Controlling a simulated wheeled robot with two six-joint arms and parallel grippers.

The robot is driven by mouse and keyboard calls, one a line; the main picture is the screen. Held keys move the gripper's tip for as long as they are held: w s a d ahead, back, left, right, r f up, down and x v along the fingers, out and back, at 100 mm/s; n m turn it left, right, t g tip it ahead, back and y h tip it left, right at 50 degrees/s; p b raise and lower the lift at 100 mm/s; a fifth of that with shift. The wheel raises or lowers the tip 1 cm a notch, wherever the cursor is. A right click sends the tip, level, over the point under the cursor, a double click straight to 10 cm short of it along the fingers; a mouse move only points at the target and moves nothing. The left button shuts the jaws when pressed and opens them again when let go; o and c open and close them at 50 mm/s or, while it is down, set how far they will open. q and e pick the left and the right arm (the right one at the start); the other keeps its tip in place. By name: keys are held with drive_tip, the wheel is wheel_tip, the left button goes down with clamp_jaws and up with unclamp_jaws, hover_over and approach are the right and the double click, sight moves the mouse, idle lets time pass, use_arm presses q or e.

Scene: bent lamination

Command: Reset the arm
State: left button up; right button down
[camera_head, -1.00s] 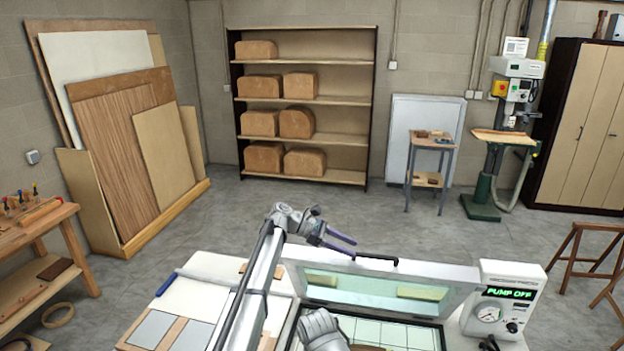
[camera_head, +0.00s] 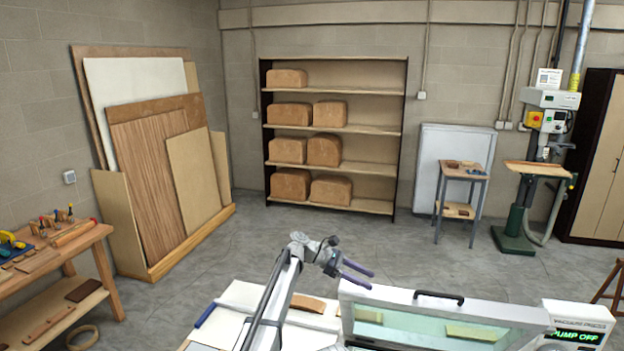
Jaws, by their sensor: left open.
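My left arm rises from the bottom of the head view. Its left gripper (camera_head: 357,274) is open and empty. It is in the air by the upper left corner of the raised, glass-panelled lid (camera_head: 436,322) of the vacuum press. The two dark fingers point right and stand apart. My right gripper does not show. The press's control box (camera_head: 577,322) at the lower right reads "PUMP OFF".
A white worktop (camera_head: 240,296) with a blue-handled tool (camera_head: 205,315) lies left of the arm. A workbench (camera_head: 60,245) stands at the far left. A shelf (camera_head: 335,142) with brown blocks and a drill press (camera_head: 524,180) stand at the back. Grey floor lies between.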

use_arm(q)
drive_tip(key=s+a+f+m+t+y, duration=0.1)
drive_tip(key=s+a+f+m+y, duration=0.35)
drive_tip(key=s+a, duration=0.55)
drive_tip(key=s+a+f+m+t+y, duration=0.2)
drive_tip(key=s+a+f+m+y, duration=0.25)
drive_tip(key=s+a, duration=0.6)
drive_tip(key=s+a+f+m+t+y, duration=0.1)
drive_tip(key=s+a+f+m+y, duration=0.35)
drive_tip(key=s+a, duration=0.6)
drive_tip(key=s+d+f+m+b, duration=0.2)
drive_tip(key=d+f+b, duration=0.3)
drive_tip(key=f+b, duration=0.3)
drive_tip(key=s+d+f+m+g+b, duration=0.1)
drive_tip(key=s+d+f+m+b, duration=0.1)
drive_tip(key=f+b, duration=0.7)
drive_tip(key=s+d, duration=0.1)
drive_tip(key=d, duration=0.1)
drive_tip(key=shift+d+f+y+b, duration=0.25)
drive_tip(key=shift+d+y+b, duration=0.1)
